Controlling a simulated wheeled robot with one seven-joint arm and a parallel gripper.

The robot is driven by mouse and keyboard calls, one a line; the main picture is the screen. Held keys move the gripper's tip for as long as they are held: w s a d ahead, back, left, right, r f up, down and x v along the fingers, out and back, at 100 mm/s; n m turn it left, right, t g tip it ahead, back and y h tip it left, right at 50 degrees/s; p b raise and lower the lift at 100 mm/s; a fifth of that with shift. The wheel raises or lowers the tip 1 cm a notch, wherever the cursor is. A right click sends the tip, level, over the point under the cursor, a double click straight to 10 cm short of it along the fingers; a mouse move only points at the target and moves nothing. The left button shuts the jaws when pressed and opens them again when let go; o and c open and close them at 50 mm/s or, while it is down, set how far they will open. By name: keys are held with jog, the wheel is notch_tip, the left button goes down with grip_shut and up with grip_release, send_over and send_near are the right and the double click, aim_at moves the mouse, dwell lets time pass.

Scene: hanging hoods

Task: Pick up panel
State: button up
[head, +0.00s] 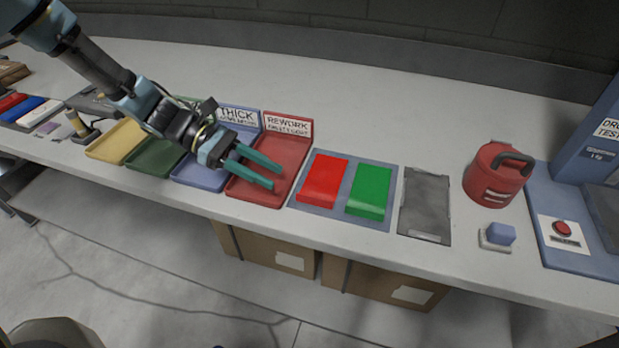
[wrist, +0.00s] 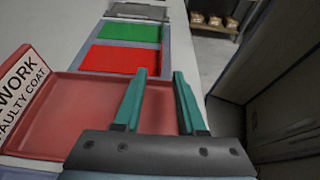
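No object is labelled as the panel; a red block (head: 323,181) and a green block (head: 369,191) lie side by side on a blue-grey mat (head: 338,215), and a flat dark grey plate (head: 426,201) lies to their right. In the wrist view the red block (wrist: 121,60) is nearest, with the green block (wrist: 130,33) and the grey plate (wrist: 138,11) beyond. My gripper (head: 274,175) is open and empty, over the red tray marked REWORK (head: 254,195). Its two teal fingers (wrist: 160,95) point toward the red block and stand apart from it.
Blue, green and yellow trays (head: 117,141) stand left of the red tray. A red can (head: 496,173), a small blue block on a base (head: 499,235) and a blue station with a red button (head: 563,229) are at the right. The bench behind is clear.

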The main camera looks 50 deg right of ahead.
aim_at(303, 195)
jog(key=x, duration=0.2)
jog(key=shift+s+f+p, duration=0.15)
jog(key=shift+s+p, duration=0.15)
jog(key=shift+s, duration=0.05)
jog(key=p+x, duration=0.2)
jog(key=x, duration=0.2)
jog(key=shift+f, duration=0.1)
jog(key=shift+s+d+f+p, duration=0.2)
jog(key=shift+s+f+p, duration=0.1)
jog(key=shift+s+f, duration=0.15)
jog(key=shift+r, duration=0.1)
grip_shut()
dwell(0.6)
